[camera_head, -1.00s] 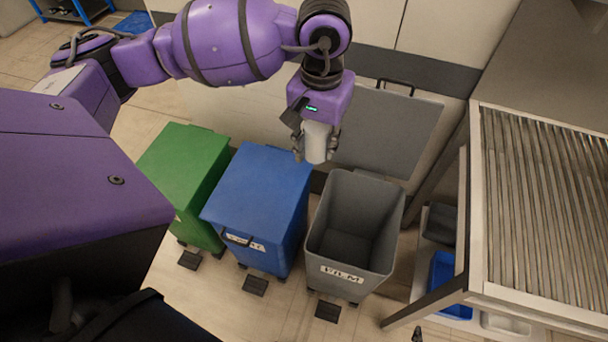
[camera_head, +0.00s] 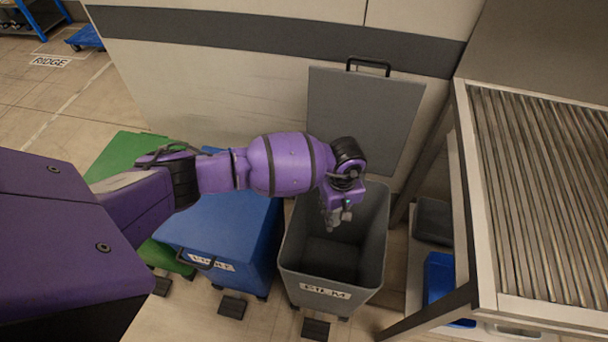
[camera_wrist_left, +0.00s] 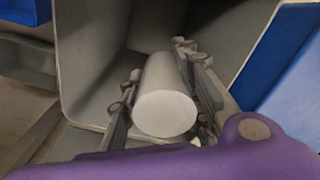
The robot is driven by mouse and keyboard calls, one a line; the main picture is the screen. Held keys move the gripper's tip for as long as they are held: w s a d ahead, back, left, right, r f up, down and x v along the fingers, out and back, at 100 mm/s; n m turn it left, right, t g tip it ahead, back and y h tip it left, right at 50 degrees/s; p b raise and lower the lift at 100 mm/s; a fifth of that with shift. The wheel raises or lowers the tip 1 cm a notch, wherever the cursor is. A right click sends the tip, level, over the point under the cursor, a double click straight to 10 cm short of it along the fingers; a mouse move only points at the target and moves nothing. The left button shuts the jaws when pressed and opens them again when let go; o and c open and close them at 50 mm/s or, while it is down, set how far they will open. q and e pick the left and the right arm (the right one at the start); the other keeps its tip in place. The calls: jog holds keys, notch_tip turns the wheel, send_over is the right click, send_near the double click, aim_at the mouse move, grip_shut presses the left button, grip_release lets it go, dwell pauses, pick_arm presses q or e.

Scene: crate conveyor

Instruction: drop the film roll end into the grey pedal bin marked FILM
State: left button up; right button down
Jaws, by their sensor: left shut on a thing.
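The grey bin (camera_head: 325,291) marked FILM stands open, its lid (camera_head: 362,120) raised against the wall behind. My left gripper (camera_head: 336,222) is over the bin's opening, at about the height of the rim. In the left wrist view my left gripper (camera_wrist_left: 157,62) is shut on the film roll end (camera_wrist_left: 165,112), a pale cylinder between the fingers. Around it the wrist view shows the bin's grey inner walls (camera_wrist_left: 85,60). In the head view the roll end is mostly hidden by the gripper. My right gripper is not in view.
A blue bin (camera_head: 225,235) and a green bin (camera_head: 130,150), both closed, stand to the left. A roller conveyor (camera_head: 540,190) is at the right, with small containers (camera_head: 436,275) beneath it. Pedals (camera_head: 316,329) stick out in front on the floor.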

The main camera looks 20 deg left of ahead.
pick_arm(q)
jog(key=shift+w+d+f, duration=0.15)
jog(key=shift+w+f, duration=0.1)
jog(key=shift+f, duration=0.3)
notch_tip(320, 180, down, 6)
jog(key=b, duration=0.3)
jog(key=shift+r+b, duration=0.25)
jog(key=shift+b, duration=0.1)
jog(key=o, duration=1)
jog(key=shift+o, duration=0.6)
notch_tip(320, 180, up, 12)
jog(key=shift+r, duration=0.1)
jog(key=shift+s, duration=0.1)
